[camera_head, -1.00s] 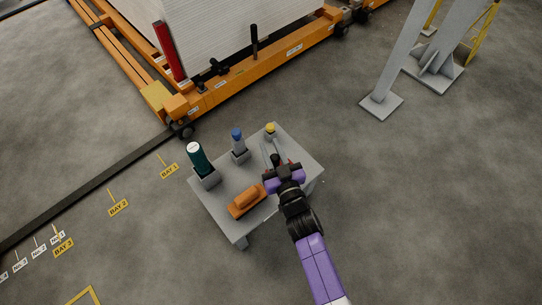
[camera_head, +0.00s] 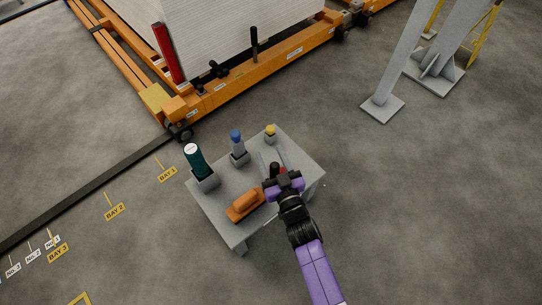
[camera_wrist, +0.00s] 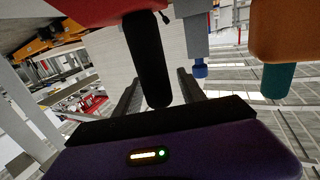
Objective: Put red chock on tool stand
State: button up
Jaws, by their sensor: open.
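The tool stand (camera_head: 215,212) is a small grey table in the middle of the head view. The red chock (camera_wrist: 95,10) shows at the top of the wrist view, with a black handle (camera_wrist: 146,55) pointing towards my gripper. Whether the chock rests on the stand is hidden by my gripper.
On the stand are an orange block (camera_head: 245,205), a dark green cylinder (camera_head: 196,160) in a grey holder, a blue-topped tool (camera_head: 236,137) and a yellow-topped piece (camera_head: 270,130). An orange gantry frame (camera_head: 235,93) lies behind.

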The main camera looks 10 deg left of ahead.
jog(key=shift+r, duration=0.15)
jog(key=p+v, duration=0.4)
jog(key=v, duration=0.8)
jog(key=s+d+r+m+h, duration=0.2)
jog(key=s+d+r, duration=0.1)
jog(key=s+d, duration=0.5)
jog(key=s+d+r+m+h, duration=0.1)
jog(key=s+d+r+h, duration=0.2)
jog(key=s+d, duration=0.45)
jog(key=s+d+r+m+h, duration=0.1)
jog(key=s+d+r+h, duration=0.1)
jog(key=s+r, duration=0.4)
jog(key=s+d+r+m+h, duration=0.1)
jog(key=s+d+r+m, duration=0.1)
jog(key=s+d+r, duration=0.2)
jog(key=s+r, duration=0.3)
jog(key=r, duration=0.3)
jog(key=shift+h, duration=0.4)
